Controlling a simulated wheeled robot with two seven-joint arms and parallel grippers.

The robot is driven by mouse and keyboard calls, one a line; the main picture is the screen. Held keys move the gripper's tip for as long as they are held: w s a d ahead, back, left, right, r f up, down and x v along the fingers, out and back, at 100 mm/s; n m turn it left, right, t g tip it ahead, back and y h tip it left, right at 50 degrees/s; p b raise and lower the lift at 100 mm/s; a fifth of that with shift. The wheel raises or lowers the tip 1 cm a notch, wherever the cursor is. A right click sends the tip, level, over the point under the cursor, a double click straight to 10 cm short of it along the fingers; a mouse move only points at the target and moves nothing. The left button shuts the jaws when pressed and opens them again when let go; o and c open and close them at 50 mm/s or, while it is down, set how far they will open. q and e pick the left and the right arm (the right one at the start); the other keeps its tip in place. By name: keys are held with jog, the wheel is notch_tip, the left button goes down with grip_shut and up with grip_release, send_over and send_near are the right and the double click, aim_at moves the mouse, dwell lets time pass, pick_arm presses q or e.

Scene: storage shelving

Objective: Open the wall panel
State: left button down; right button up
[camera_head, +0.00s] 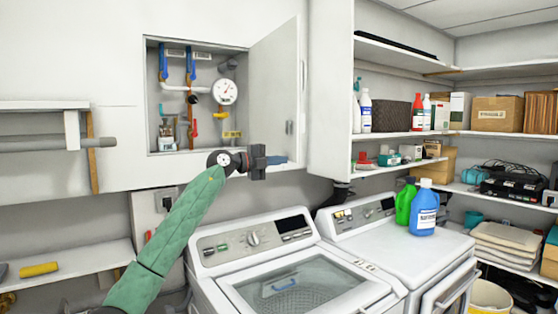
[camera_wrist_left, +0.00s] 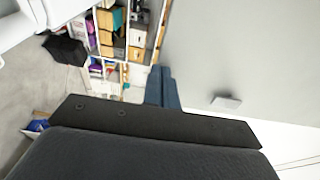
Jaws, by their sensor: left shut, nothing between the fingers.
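The wall panel's white door (camera_head: 275,80) stands swung open to the right of the recessed wall box (camera_head: 153,100). The box shows pipes, blue and red valve levers and a round gauge (camera_head: 224,92). A small grey latch (camera_head: 289,127) is on the door. My left gripper (camera_head: 278,160) is at the door's lower edge, its blue fingers shut and empty. In the left wrist view the shut fingers (camera_wrist_left: 163,88) point along a large grey surface that looks like the door (camera_wrist_left: 225,50), with a small block on it (camera_wrist_left: 226,103). Whether they touch the door is unclear.
A washer (camera_head: 255,245) and a dryer (camera_head: 385,225) stand below, with a green bottle (camera_head: 405,204) and a blue bottle (camera_head: 424,210) on the dryer. Stocked shelves (camera_head: 395,135) fill the right. A wall shelf (camera_head: 75,262) is at the lower left.

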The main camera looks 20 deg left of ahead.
pick_arm(q)
jog(key=shift+d, duration=0.1)
